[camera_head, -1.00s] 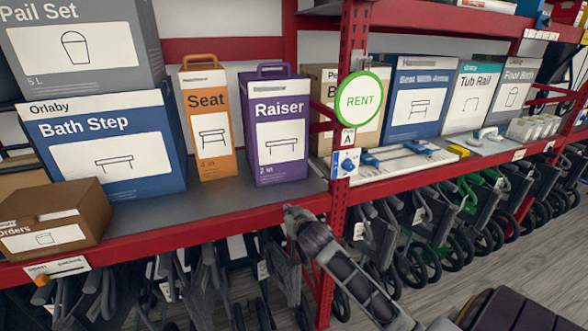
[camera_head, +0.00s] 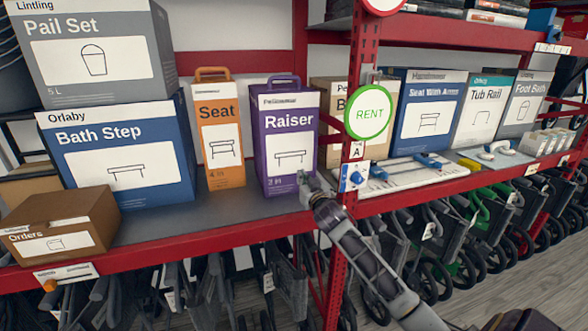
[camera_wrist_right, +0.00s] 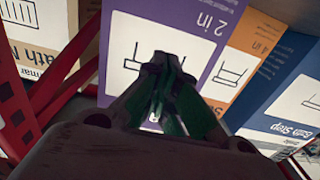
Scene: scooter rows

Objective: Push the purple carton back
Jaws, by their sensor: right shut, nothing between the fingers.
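The purple carton (camera_head: 287,143), labelled Raiser, stands upright on the grey shelf, between the orange Seat carton (camera_head: 218,138) and the red post. My right gripper (camera_head: 305,182) is at the lower right front of the purple carton, near the shelf's front edge. In the right wrist view the shut, empty fingertips (camera_wrist_right: 163,62) overlap the purple carton's white label (camera_wrist_right: 148,50). Whether they touch its face I cannot tell. My left gripper is not in view.
The red post (camera_head: 352,150) with the RENT sign (camera_head: 370,112) stands just right of my gripper. The blue Bath Step box (camera_head: 170,150) and brown Orders box (camera_head: 60,225) are at left. Bare shelf (camera_head: 215,210) lies in front of the cartons.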

